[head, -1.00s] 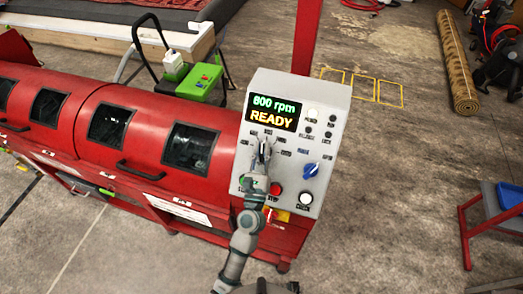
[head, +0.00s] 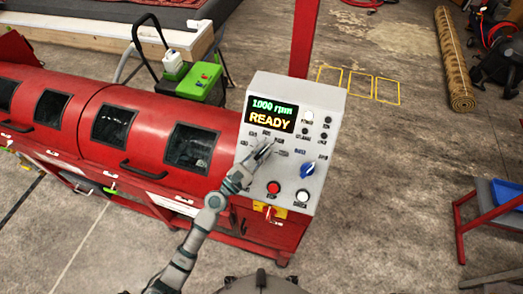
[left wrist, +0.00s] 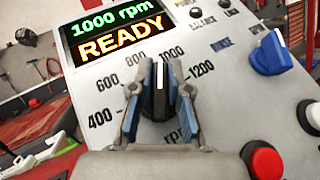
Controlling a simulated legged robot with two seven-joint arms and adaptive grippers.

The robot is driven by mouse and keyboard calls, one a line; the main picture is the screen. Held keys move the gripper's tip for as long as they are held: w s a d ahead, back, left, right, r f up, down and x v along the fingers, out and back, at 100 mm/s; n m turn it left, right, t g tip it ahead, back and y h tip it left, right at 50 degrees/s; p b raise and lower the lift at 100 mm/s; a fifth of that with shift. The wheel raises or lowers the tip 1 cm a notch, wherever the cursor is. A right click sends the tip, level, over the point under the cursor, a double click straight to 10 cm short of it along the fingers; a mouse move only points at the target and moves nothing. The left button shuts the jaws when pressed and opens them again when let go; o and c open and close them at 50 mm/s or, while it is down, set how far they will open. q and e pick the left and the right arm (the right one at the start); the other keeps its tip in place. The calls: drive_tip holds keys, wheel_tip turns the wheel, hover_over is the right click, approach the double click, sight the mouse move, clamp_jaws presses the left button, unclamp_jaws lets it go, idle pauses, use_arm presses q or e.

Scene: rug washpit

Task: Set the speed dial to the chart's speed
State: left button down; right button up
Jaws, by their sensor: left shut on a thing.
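The speed dial (left wrist: 157,98) is a black knob with a white line, in the left wrist view. Its line points up, between the 800 and 1000 marks as seen from this angle. My left gripper (left wrist: 160,92) is shut on the dial, one finger on each side. In the head view my left gripper (head: 262,153) covers the dial on the grey control panel (head: 324,149). The display (head: 270,113) reads 1000 rpm and READY; it also shows in the left wrist view (left wrist: 115,30). I see no chart that I can read. My right gripper is not in view.
A blue knob (head: 307,170) sits to the right of the dial. Below it are a red button (head: 274,187) and a white button (head: 302,195). The red machine drum (head: 150,130) stands to the left.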

use_arm(q)
drive_tip(key=m+g, duration=0.2)
drive_tip(key=m+g+h, duration=0.1)
drive_tip(key=m+g, duration=0.2)
drive_tip(key=m+g+h, duration=0.1)
drive_tip(key=m+g, duration=0.1)
drive_tip(key=shift+s+f+m+g, duration=0.1)
drive_tip(key=shift+f+m+g, duration=0.25)
drive_tip(key=shift+m+g, duration=0.05)
drive_tip(key=m+g+y+p, duration=0.1)
drive_tip(key=m+g, duration=0.2)
drive_tip(key=g, duration=0.1)
drive_tip(key=shift+s+m+p, duration=0.1)
drive_tip(key=shift+m+p, duration=0.2)
drive_tip(key=shift+p, duration=0.05)
drive_tip(key=shift+f+m+g+p, duration=0.2)
drive_tip(key=shift+m+g+p, duration=0.1)
drive_tip(key=shift+m+g, duration=0.15)
drive_tip(key=shift+f+m+y, duration=0.1)
drive_tip(key=shift+m+y, duration=0.15)
drive_tip(key=shift+y, duration=0.05)
drive_tip(key=c, duration=1.1)
unclamp_jaws()
drive_tip(key=shift+s, duration=0.1)
drive_tip(key=shift+c, duration=0.2)
drive_tip(key=shift+w+d+r, duration=0.1)
drive_tip(key=shift+w+r, duration=0.1)
